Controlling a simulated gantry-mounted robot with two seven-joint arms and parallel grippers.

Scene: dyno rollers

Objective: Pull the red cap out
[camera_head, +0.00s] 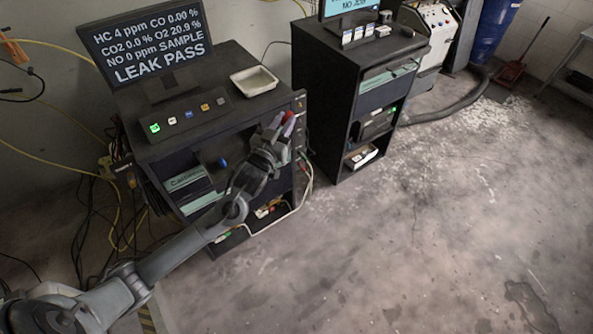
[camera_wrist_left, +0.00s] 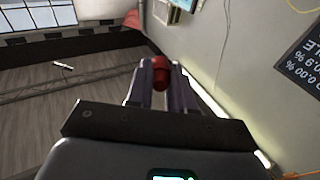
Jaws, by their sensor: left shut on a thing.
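The red cap (camera_head: 288,117) is at the front right corner of the black cabinet (camera_head: 220,125), just below its top. In the left wrist view the red cap (camera_wrist_left: 160,72) sits between the two fingers. My left gripper (camera_head: 279,124) is shut on it; the fingers also show in the left wrist view (camera_wrist_left: 155,85). The fingers hide part of the cap, and I cannot tell whether it touches the cabinet. My right gripper is in neither view.
A monitor (camera_head: 143,45) reading "LEAK PASS", a button panel (camera_head: 185,117) and a pale tray (camera_head: 254,81) stand on the cabinet. A second black cabinet (camera_head: 345,95) stands to the right. A cable hangs below my left gripper. The floor (camera_head: 430,240) at right is clear.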

